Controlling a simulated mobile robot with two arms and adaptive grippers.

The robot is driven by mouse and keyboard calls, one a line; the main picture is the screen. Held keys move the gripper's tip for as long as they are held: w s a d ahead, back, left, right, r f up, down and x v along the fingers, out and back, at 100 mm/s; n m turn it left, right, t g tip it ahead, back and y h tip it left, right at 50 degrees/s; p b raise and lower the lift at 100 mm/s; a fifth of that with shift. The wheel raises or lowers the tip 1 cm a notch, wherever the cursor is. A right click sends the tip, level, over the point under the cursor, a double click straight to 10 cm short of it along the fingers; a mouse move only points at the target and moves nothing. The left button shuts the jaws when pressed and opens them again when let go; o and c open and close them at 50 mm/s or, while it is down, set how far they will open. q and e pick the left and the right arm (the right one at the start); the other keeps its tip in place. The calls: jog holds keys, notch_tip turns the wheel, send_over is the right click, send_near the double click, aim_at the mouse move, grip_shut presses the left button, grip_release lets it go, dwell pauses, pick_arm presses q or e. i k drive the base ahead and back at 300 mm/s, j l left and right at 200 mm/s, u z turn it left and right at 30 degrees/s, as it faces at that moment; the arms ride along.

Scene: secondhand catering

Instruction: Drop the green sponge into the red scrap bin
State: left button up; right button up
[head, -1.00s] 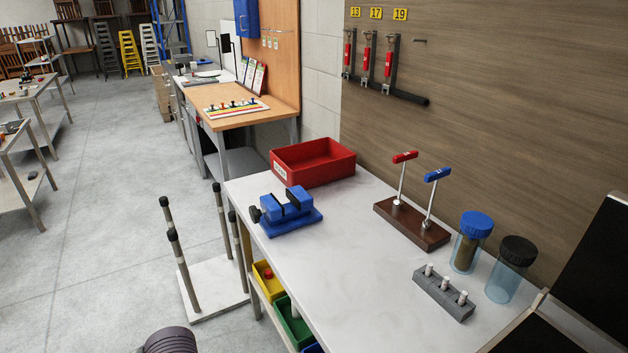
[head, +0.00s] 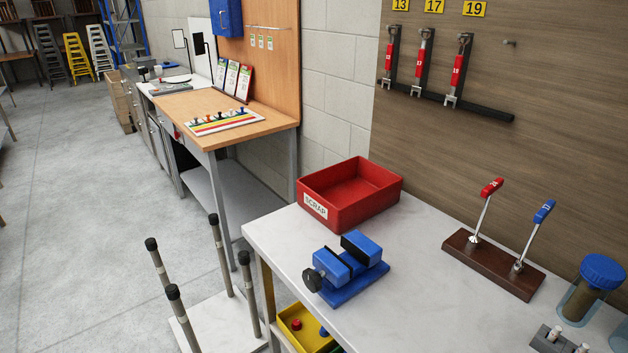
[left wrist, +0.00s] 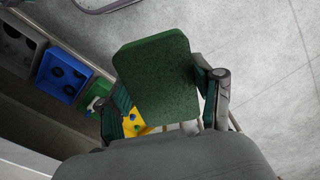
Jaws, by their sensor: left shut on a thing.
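The red scrap bin (head: 345,207) stands at the far left corner of the white table, its "SCRAP" label facing front; it looks empty inside as far as I can see. The green sponge (left wrist: 157,78) shows in the left wrist view. My left gripper (left wrist: 168,97) is shut on it, with one finger at each side. The sponge is held over the floor beside the table's lower shelf. Neither gripper shows in the head view, and my right gripper is out of view.
A blue vise (head: 345,270) stands in front of the bin. A tool stand (head: 494,264) with red and blue handles and a blue-lidded jar (head: 590,290) are to the right. Upright posts on a white base (head: 220,325) stand left of the white table (head: 285,235). A yellow bin (head: 305,335) sits below.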

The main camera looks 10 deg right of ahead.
aim_at(344, 201)
jog(key=i+j, duration=0.6)
jog(key=j, duration=0.2)
jog(key=i+j+z, duration=0.1)
jog(key=i+j, duration=0.45)
jog(key=j, duration=0.25)
jog(key=i+j, duration=0.3)
jog(key=j, duration=0.15)
jog(key=z, duration=0.05)
